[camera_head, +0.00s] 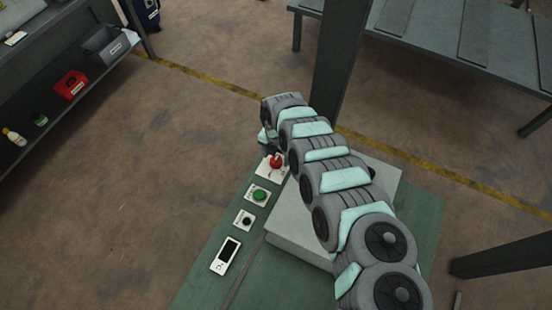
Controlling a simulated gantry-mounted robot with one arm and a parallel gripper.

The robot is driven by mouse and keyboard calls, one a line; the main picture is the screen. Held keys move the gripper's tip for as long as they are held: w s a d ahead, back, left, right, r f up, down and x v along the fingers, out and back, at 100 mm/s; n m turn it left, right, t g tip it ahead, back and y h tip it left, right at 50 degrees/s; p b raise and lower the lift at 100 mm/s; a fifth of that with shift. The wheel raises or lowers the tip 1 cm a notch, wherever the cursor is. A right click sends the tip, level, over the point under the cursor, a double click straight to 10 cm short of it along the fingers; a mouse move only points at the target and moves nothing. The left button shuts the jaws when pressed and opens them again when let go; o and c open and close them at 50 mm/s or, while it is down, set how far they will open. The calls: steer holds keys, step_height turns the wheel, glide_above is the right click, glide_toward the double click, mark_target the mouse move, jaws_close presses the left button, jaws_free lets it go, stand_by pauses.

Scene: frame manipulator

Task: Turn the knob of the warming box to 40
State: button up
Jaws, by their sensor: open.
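A large pale grey box (287,224), which looks like the warming box, sits on the green bench top under my arm. My arm hides much of its top. No dial marks or number 40 can be read. A small black knob or button (247,220) is on a white plate left of the box, but I cannot tell whether it belongs to the box. My gripper (268,144) is at the far end of the arm, beside the red button and partly hidden by the wrist. It is open, and I see nothing held in it.
A red button (276,162), a green button (259,195) and a white device with a dark screen (226,255) line the left of the green bench (196,287). A dark post (338,70) stands behind the arm. Shelves are at upper left.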

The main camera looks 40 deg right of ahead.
steer(key=shift+f, duration=1.15)
steer(key=shift+c, duration=0.3)
steer(key=c, duration=1.3)
